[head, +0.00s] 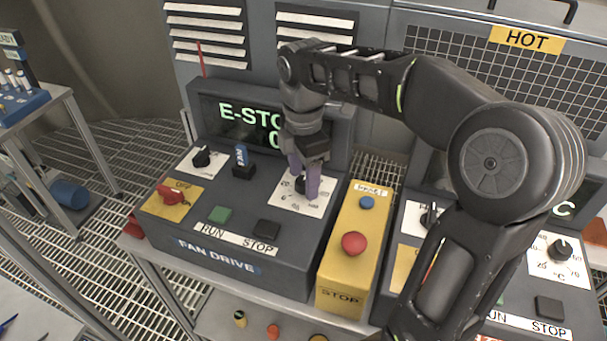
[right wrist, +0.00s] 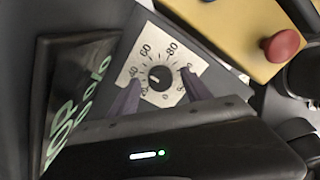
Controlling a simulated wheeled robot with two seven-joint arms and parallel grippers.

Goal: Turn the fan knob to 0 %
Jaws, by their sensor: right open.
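The fan knob (right wrist: 160,78) is a round black knob on a white scale plate with printed numbers. A pale mark on it seems to point to the low side of the scale, but the exact value is hard to read. In the head view the plate (head: 288,203) is on the FAN DRIVE console (head: 215,250), and the knob is mostly hidden by my fingers. My right gripper (head: 306,187) is open above the knob, its two purple fingers on either side of it. Whether they touch it cannot be told. My left gripper is not in view.
A lit display (head: 235,120) behind reads E-STO, partly hidden by my arm. A yellow box (head: 345,270) with a red stop button (head: 354,243) stands close right. A red switch (head: 172,194), green button (head: 220,214) and black button (head: 267,228) are near on the console.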

